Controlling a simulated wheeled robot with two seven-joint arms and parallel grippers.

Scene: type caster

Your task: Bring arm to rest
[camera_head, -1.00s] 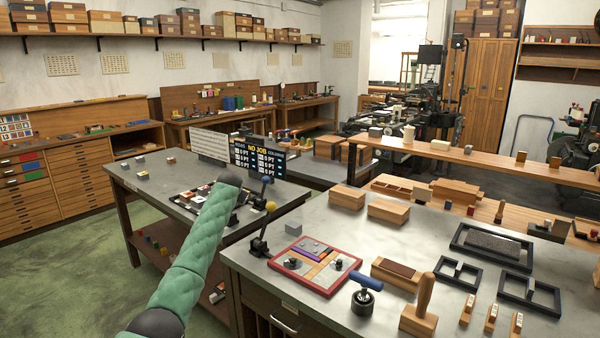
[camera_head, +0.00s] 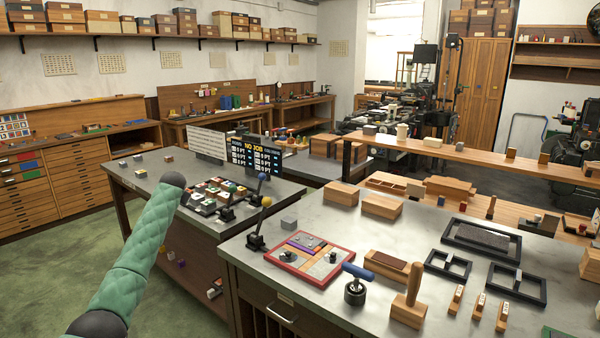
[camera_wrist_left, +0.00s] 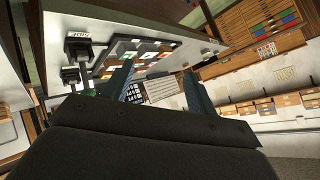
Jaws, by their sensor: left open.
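My left arm, in a green padded sleeve, rises from the bottom left of the head view, and its dark far end is in front of the left grey-topped table (camera_head: 145,184). The gripper at its end cannot be made out in the head view. In the left wrist view my left gripper (camera_wrist_left: 160,88) has its two fingers apart with nothing between them. Beyond the fingers are a tray of small coloured blocks (camera_wrist_left: 135,50) and a status board (camera_wrist_left: 134,92). My right arm and gripper are not in view.
The tray of coloured blocks (camera_head: 222,194) and two levers with blue and yellow knobs stand near the arm. The right table (camera_head: 330,222) holds a red-framed board (camera_head: 308,262), a blue-handled tool (camera_head: 356,284) and black frames. Green floor is open at left.

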